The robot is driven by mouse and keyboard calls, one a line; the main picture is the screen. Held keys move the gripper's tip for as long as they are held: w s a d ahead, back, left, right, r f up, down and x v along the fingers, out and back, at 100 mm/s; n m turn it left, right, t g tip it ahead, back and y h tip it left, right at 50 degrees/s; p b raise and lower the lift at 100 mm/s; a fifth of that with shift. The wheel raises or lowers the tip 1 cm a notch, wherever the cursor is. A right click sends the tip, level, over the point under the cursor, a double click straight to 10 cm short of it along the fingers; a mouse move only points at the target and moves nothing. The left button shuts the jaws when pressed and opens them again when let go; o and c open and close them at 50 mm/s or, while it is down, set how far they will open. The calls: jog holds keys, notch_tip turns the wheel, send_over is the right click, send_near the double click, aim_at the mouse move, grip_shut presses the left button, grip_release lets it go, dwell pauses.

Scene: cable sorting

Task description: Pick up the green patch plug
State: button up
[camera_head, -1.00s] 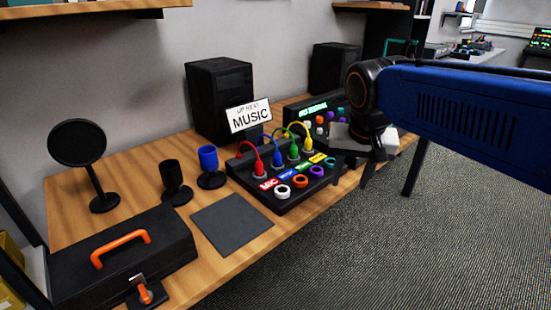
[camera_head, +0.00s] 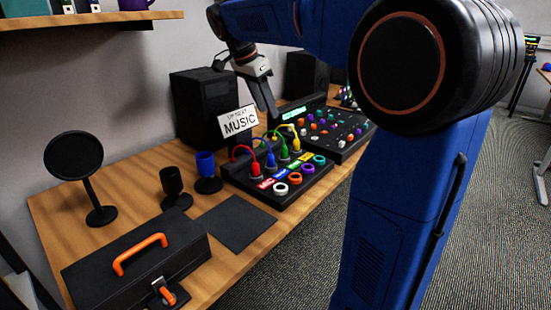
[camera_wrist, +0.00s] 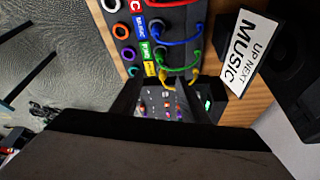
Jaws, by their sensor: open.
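The green patch plug (camera_head: 284,154) stands in the black patch panel (camera_head: 290,200), between the blue plug (camera_head: 271,160) and the yellow plug (camera_head: 296,145). A green cable arches from its top toward the back. In the wrist view the green plug (camera_wrist: 161,53) sits beside the green label, just beyond the yellow plug (camera_wrist: 164,74). My gripper (camera_head: 268,108) is open and empty, pointing down above and behind the panel, apart from the plugs. In the wrist view its two dark fingers (camera_wrist: 166,88) spread on either side of the yellow cable's area.
A red plug (camera_head: 255,168) stands at the row's left end. The MUSIC sign (camera_head: 238,122) rises close behind the plugs. A mixer (camera_head: 335,128) lies to the right, a speaker (camera_head: 208,105) behind. A dark mat (camera_head: 236,225) lies clear in front left.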

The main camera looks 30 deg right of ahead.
aim_at(283, 148)
jog(key=x, duration=1.7)
jog(key=shift+f, duration=0.2)
grip_shut()
